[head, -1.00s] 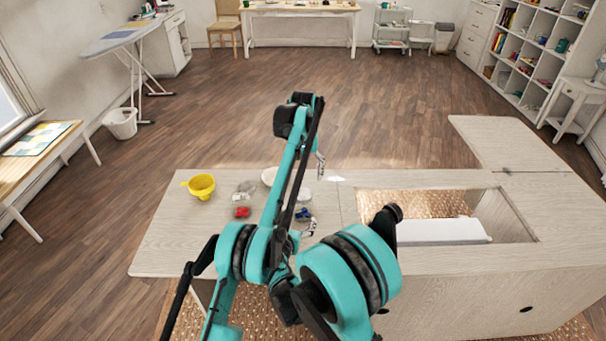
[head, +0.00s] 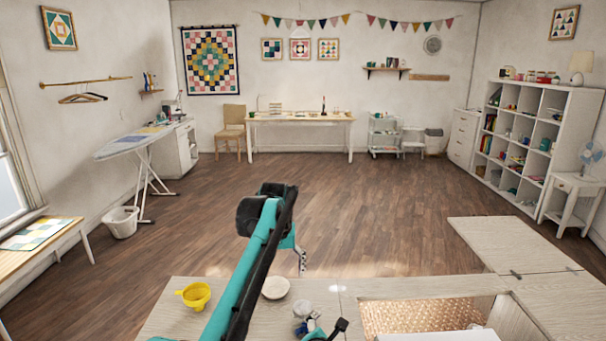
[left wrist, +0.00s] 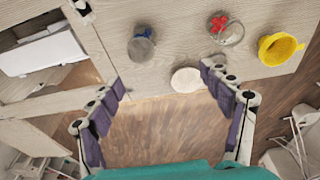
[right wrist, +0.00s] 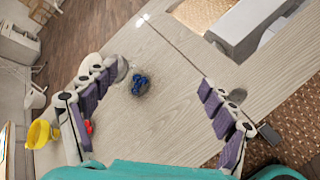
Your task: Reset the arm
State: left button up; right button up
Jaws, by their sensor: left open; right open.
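My left gripper (head: 302,260) hangs beyond the far edge of the cabinet top, above the floor. In the left wrist view its fingers (left wrist: 160,82) are spread with nothing between them. My right gripper's fingers (right wrist: 155,80) are also spread and empty in the right wrist view, over the cabinet top. A glass jar with blue contents (right wrist: 140,86) shows between and below them, not gripped. A part of my right arm shows at the bottom of the head view. A jar with red contents (left wrist: 228,30) sits apart from both grippers.
An open well (head: 420,314) lies to the right. Open wooden floor stretches beyond. An ironing board (head: 140,141) and white shelves (head: 540,135) stand at the sides.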

pick_arm(q)
jog(key=s+a+r+t, duration=0.1)
jog(key=s+a, duration=0.3)
jog(key=s, duration=0.5)
jog(key=s+a+r+t, duration=0.15)
jog(key=s+a, duration=0.25)
jog(key=s, duration=0.6)
pick_arm(e)
jog(key=s+d+r+m+g+y, duration=0.1)
jog(key=s+d+r+m+g, duration=0.3)
jog(key=s+d+m, duration=0.7)
pick_arm(q)
jog(key=s+a+f+t, duration=0.2)
jog(key=s+a+f, duration=0.2)
jog(key=s+f, duration=0.7)
jog(key=s, duration=0.5)
jog(key=shift+f+t, duration=0.35)
jog(key=shift+f, duration=0.05)
pick_arm(e)
jog(key=s+m+y, duration=0.2)
jog(key=s+m, duration=1.1)
jog(key=shift+s, duration=0.3)
